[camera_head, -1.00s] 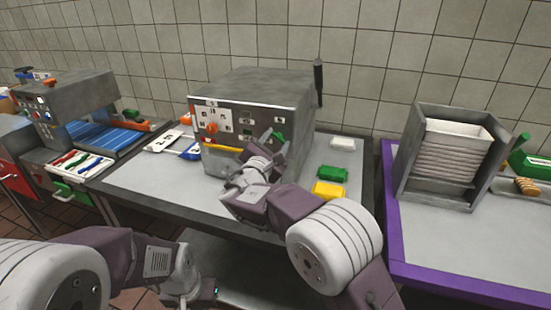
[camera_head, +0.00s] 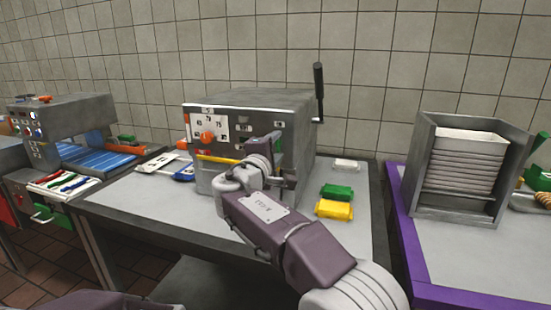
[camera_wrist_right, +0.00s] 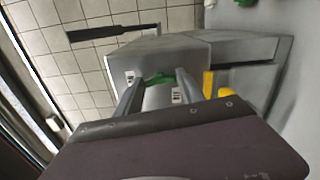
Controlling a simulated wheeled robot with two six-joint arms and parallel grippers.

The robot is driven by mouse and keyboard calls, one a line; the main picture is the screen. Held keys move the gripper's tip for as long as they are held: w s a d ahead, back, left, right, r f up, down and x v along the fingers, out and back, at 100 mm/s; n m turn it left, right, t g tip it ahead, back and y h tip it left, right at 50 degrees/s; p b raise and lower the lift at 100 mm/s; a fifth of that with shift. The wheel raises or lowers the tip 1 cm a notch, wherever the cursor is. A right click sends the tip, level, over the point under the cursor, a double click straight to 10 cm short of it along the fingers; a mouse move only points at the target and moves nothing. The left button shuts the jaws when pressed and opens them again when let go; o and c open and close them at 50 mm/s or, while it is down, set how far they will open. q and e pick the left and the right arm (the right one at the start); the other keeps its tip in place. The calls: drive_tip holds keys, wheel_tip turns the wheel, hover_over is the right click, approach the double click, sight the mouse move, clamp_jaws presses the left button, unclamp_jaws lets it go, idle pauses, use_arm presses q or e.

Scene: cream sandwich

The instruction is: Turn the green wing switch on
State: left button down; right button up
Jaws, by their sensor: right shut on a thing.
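The grey machine (camera_head: 250,102) stands on the table, with a dial panel and an orange knob (camera_head: 207,137) on its front. The green wing switch (camera_wrist_right: 160,78) shows in the right wrist view between the two fingers of my right gripper (camera_wrist_right: 157,84), which is shut on it. In the head view my right gripper (camera_head: 272,146) is at the right part of the machine's front and hides most of the switch. I cannot tell how far the switch is turned. My left gripper is out of view.
A green block (camera_head: 337,191), a yellow block (camera_head: 334,210) and a white piece (camera_head: 345,165) lie right of the machine. A black lever (camera_head: 318,92) rises at its right side. A grey holder (camera_head: 425,165) with stacked trays stands on the purple-edged table (camera_head: 420,258).

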drive_tip(key=shift+f+m+b, duration=0.1)
drive_tip(key=shift+m+b, duration=0.4)
drive_tip(key=shift+m, duration=0.2)
drive_tip(key=o, duration=1.4)
drive_tip(key=shift+c, duration=0.2)
drive_tip(key=shift+s+a, duration=0.15)
drive_tip(key=shift+s, duration=0.2)
drive_tip(key=b+v, duration=0.1)
drive_tip(key=v, duration=0.7)
drive_tip(key=shift+s, duration=0.2)
